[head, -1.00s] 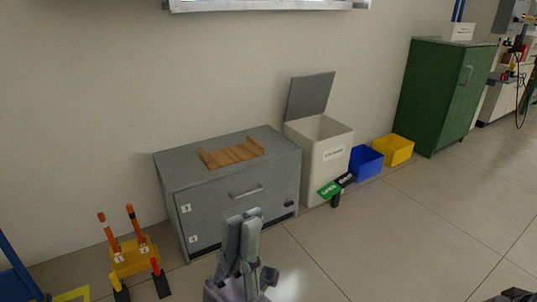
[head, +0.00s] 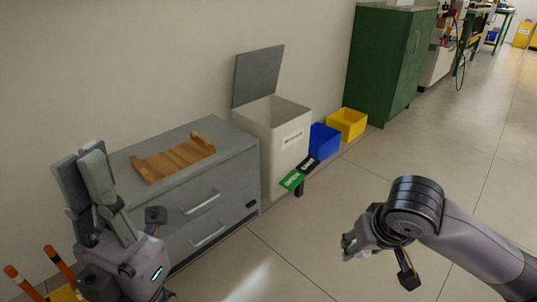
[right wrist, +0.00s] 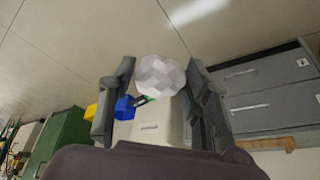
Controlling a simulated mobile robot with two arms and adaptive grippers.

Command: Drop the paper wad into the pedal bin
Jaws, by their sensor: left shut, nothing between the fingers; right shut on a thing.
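The paper wad (right wrist: 160,75) is a white crumpled ball in the right wrist view, held between the two fingers of my right gripper (right wrist: 160,82). In the head view my right gripper (head: 352,243) is over the floor at the right, and the wad is hidden there. The pedal bin (head: 290,142) is a white box against the wall with its grey lid (head: 257,76) standing open. Its body also shows in the right wrist view (right wrist: 150,128), upside down beyond the wad. My left gripper (head: 84,172) is shut and empty, in front of the drawer cabinet's left side.
A grey drawer cabinet (head: 215,222) with a wooden tray (head: 173,158) on top stands left of the bin. Green and black pedal tags (head: 292,180) stick out at the bin's front. Blue (head: 324,141) and yellow (head: 347,123) bins and a green cabinet (head: 385,65) stand right. The floor in front is clear.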

